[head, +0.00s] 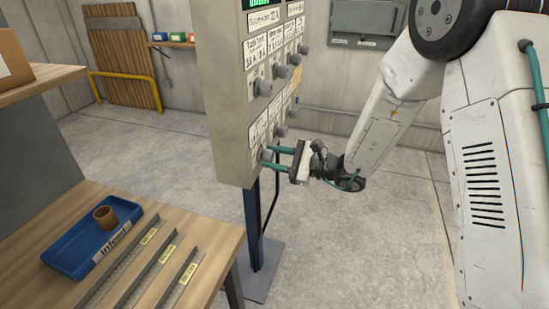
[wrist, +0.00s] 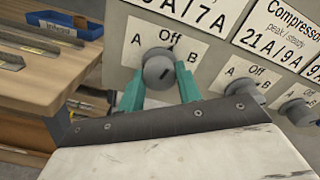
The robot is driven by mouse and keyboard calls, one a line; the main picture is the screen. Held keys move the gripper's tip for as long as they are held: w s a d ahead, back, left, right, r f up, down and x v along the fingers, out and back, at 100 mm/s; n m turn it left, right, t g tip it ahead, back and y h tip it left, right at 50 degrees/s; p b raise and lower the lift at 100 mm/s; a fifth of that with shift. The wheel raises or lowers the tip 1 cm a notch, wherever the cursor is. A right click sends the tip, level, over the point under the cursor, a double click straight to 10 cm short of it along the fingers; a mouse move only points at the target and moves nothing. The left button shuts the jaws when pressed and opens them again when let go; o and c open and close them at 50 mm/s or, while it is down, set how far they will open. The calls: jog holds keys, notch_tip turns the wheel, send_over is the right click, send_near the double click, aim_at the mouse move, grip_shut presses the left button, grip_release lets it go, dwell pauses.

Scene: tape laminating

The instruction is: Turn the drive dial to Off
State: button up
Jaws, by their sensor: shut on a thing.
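A grey control panel (head: 228,120) stands on a blue post and carries several round grey dials. My gripper (head: 275,158) reaches from the right to the lowest, nearest dial. In the wrist view my gripper's teal fingers (wrist: 160,90) are shut on the sides of this grey dial (wrist: 158,66). Its label (wrist: 133,52) reads A, Off, B, with Off at the top. A short dark mark on the dial's face slants between upper right and lower left; I cannot tell the setting for certain. The dial's name is cut off; only part of a rating ending 7A shows.
To the right sit a neighbouring dial (wrist: 241,88) under a Compressor label (wrist: 285,28) and another dial (wrist: 298,110). More dials (head: 263,88) sit above. A wooden bench (head: 205,228) at lower left holds a blue tray (head: 72,254) and metal strips. Open floor lies below my arm.

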jog(key=shift+n, duration=1.1)
jog(key=o, duration=1)
jog(key=v, duration=0.8)
